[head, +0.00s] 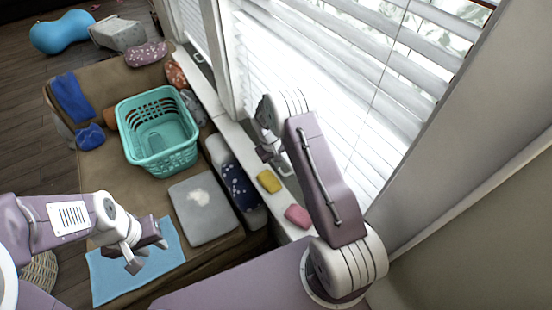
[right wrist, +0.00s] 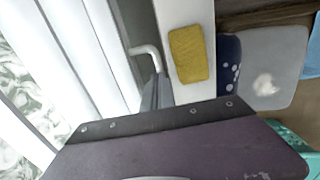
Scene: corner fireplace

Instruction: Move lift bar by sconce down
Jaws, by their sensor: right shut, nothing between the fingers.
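A white bent bar (right wrist: 148,52) stands out at the bottom of the window beside the sill in the right wrist view; I cannot tell for certain that it is the lift bar. No sconce shows in either view. My right gripper (head: 268,151) is at the window, just above the sill, shut and empty. Its dark body fills the lower part of the right wrist view, close to the bent bar, and contact cannot be made out. My left gripper (head: 146,256) is open and empty over a light blue cloth (head: 110,274) at the lower left.
White slatted blinds (head: 320,75) cover the window. A yellow sponge (head: 269,181) and a pink sponge (head: 298,216) lie on the white sill (head: 236,140). A teal basket (head: 165,160) and a grey cushion (head: 205,222) rest on the brown seat below.

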